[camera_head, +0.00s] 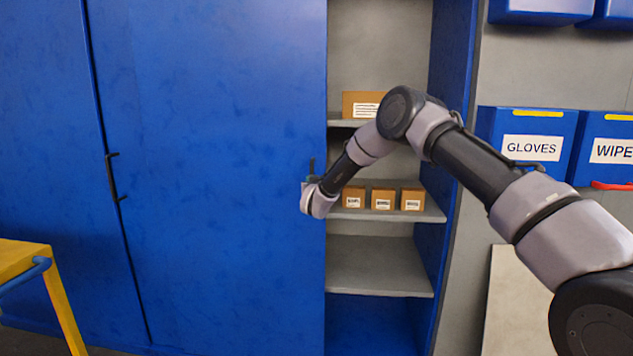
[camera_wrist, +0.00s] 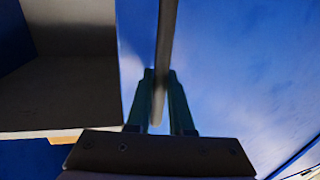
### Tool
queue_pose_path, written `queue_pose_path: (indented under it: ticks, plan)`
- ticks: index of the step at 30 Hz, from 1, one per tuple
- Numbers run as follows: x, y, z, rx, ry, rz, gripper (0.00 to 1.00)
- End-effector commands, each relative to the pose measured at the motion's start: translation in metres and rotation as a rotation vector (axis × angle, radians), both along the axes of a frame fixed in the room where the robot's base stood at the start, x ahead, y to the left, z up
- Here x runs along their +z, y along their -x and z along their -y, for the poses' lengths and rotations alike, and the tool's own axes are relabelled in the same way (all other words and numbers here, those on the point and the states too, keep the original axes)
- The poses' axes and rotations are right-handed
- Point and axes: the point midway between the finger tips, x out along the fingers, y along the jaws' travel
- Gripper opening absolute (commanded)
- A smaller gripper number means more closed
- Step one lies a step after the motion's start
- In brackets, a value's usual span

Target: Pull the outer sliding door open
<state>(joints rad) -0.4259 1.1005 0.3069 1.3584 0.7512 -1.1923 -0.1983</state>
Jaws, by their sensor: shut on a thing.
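The outer sliding door (camera_head: 220,150) is a tall blue panel, its right edge at the middle of the head view. Right of that edge the cabinet stands open, showing shelves. The door's dark upright handle (camera_head: 312,165) is near this edge, mostly hidden by my gripper (camera_head: 311,179). In the wrist view, the grey handle bar (camera_wrist: 166,45) runs down between the two green fingers of my gripper (camera_wrist: 161,78), which is shut on it. The blue door face (camera_wrist: 240,70) fills the right of that view.
Small labelled boxes (camera_head: 382,198) stand on the middle shelf, and a larger box (camera_head: 362,104) above. A second dark handle (camera_head: 113,178) is at the left door seam. A yellow frame (camera_head: 50,270) stands at lower left. Blue bins (camera_head: 528,142) hang at right.

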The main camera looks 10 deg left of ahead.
Motion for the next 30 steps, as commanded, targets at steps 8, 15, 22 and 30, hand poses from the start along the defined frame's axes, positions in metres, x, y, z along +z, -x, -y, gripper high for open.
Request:
queue_pose_path:
  ticks: [8,15,22,30]
  plan:
    - [0.0,0.0,0.0,0.0,0.0,0.0,0.31]
    - [0.0,0.0,0.001,0.0,0.0,0.0,0.5]
    - [0.0,0.007,0.002,0.0,0.0,-0.001,0.5]
    - [0.001,0.055,0.011,0.002,0.002,-0.001,0.5]
